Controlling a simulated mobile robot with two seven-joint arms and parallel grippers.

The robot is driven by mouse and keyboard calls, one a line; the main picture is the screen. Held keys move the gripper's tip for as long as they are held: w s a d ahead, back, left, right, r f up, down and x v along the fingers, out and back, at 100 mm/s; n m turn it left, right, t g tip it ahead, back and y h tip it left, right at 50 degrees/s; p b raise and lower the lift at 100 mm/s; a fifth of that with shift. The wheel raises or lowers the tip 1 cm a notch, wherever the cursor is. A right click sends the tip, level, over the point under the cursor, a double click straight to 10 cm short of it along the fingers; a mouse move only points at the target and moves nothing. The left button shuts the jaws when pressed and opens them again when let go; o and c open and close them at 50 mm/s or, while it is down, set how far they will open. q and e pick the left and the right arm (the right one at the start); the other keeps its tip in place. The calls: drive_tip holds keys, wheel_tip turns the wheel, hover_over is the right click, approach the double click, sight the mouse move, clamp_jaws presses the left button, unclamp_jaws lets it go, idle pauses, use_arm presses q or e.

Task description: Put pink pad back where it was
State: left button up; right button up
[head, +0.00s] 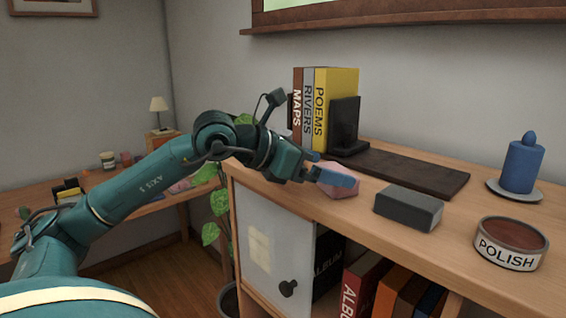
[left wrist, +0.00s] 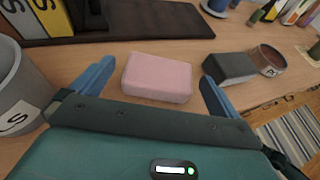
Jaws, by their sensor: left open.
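The pink pad (left wrist: 157,77) lies flat on the wooden cabinet top (left wrist: 110,54). In the head view the pink pad (head: 341,189) is partly hidden behind my left gripper's blue finger. My left gripper (head: 330,175) reaches in from the left, low over the cabinet top. In the left wrist view my left gripper (left wrist: 155,90) is open, with a blue finger on each side of the pad and gaps between. My right gripper is in neither view.
A dark grey block (head: 408,207) sits right of the pad, then a POLISH tin (head: 511,246). Behind are a dark board (head: 400,170), upright books (head: 325,108) and a blue candle (head: 522,165). A grey container (left wrist: 20,85) stands left in the wrist view.

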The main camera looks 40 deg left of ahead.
use_arm(q)
drive_tip(key=b+v, duration=0.4)
drive_tip(key=v, duration=0.5)
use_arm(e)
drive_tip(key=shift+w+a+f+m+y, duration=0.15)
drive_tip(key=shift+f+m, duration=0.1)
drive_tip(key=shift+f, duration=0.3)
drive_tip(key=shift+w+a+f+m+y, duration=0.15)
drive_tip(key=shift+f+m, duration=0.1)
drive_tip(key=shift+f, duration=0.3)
use_arm(q)
drive_tip(key=shift+s+r, duration=0.1)
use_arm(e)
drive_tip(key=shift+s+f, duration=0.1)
